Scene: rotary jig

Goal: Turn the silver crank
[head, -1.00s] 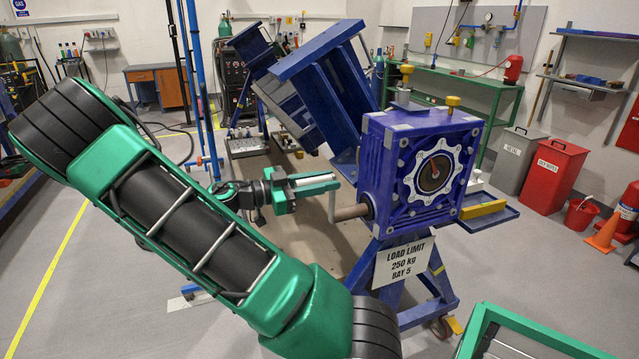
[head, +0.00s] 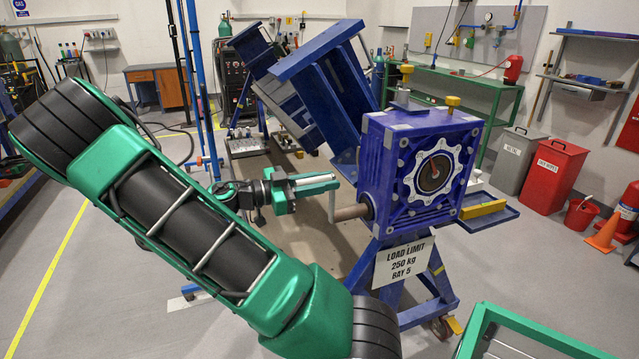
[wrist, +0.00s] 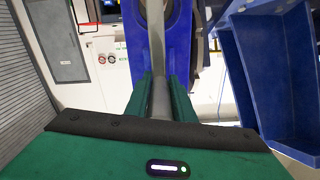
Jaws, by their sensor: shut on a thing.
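The silver crank (head: 332,200) sticks out of the left side of the blue gearbox (head: 388,150) in the head view. Its thin arm stands upright, with a thick brownish shaft (head: 350,212) running to the gearbox. My gripper (head: 318,184) reaches it from the left, with green fingers at the crank's upper end. In the wrist view a grey bar of the crank (wrist: 158,60) runs down between the two green fingers (wrist: 160,98), which are shut on it. The exact grip contact is partly hidden by the fingers.
A blue tilted frame (head: 320,85) stands behind the gearbox. A load limit sign (head: 403,262) hangs below it on the blue stand. A blue tray with a yellow block (head: 482,209) juts out to the right. Open floor lies at the left.

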